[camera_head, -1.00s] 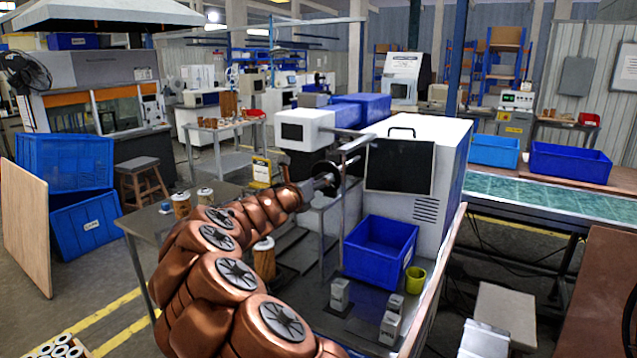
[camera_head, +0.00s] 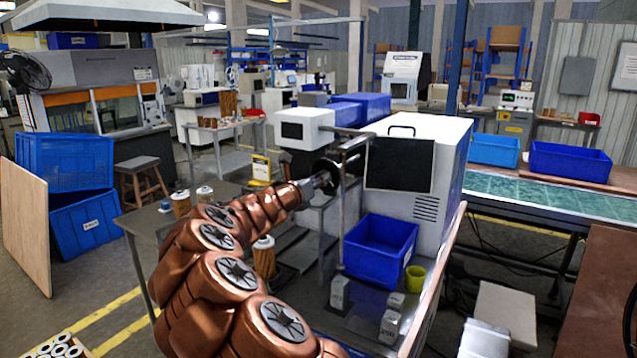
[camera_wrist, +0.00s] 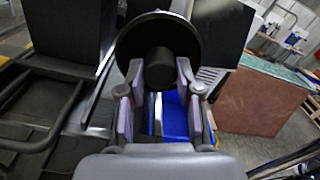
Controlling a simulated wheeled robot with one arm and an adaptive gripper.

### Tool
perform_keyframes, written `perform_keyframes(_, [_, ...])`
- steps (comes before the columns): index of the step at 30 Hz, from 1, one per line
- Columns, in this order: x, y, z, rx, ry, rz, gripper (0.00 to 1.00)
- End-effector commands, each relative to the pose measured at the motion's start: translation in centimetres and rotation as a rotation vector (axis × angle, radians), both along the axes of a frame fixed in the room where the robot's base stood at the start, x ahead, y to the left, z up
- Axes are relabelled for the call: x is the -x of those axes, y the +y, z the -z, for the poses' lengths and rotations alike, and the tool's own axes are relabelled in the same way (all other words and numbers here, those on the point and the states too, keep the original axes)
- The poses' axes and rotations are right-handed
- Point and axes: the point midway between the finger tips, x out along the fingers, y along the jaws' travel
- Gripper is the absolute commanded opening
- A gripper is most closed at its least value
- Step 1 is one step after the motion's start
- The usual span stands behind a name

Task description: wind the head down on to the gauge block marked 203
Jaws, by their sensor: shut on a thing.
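My gripper (camera_wrist: 160,84) is shut on the hub of a black handwheel (camera_wrist: 133,42), with one finger on each side of it in the wrist view. In the head view my gripper (camera_head: 323,181) reaches the handwheel at the machine's left side. A vertical rod (camera_head: 343,225) hangs from the machine's arm. Its lower end is close above a grey gauge block (camera_head: 339,294) on the bench. I cannot tell whether they touch. Two more grey blocks (camera_head: 389,327) stand to the right. The markings are too small to read surely.
The white machine housing (camera_head: 445,170) rises behind. Filter cartridges (camera_head: 181,204) stand on the grey table at left, beside my arm.

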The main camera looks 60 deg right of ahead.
Motion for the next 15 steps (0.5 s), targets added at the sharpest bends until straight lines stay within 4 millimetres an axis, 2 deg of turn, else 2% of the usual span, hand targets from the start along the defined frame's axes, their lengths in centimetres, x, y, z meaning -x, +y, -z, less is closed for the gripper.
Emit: perform_keyframes(15, [-0.01,0.04,0.38,-0.015,-0.416,-0.001,0.00])
